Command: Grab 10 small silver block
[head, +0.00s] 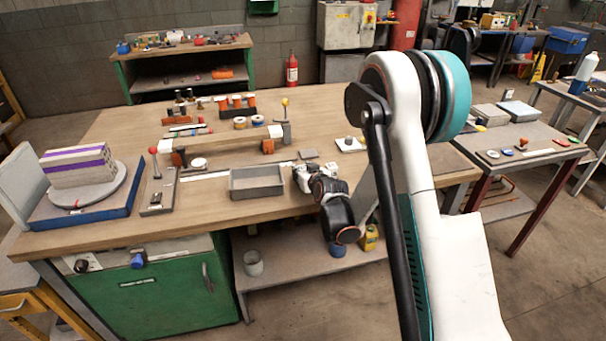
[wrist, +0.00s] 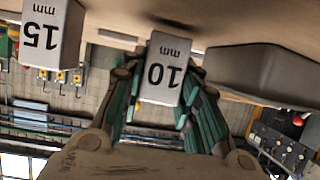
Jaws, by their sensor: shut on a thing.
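The small silver block marked "10 mm" (wrist: 160,62) is between the fingers of my gripper (wrist: 162,88) in the wrist view, and the gripper is shut on it. Its lettering appears upside down there. In the head view my gripper (head: 302,176) is low over the wooden table, just right of a grey open box. I cannot make out the held block in the head view. A second silver block marked "15 mm" (wrist: 52,32) stands apart from my gripper at the left of the wrist view. I cannot tell whether the held block touches the table.
The grey open box (head: 257,191) is close beside my gripper. A wooden beam on supports (head: 218,142) lies behind it. A lever fixture (head: 158,190) and a blue base with a round plate (head: 85,208) stand to the left. A white pad with a knob (head: 350,145) is behind right.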

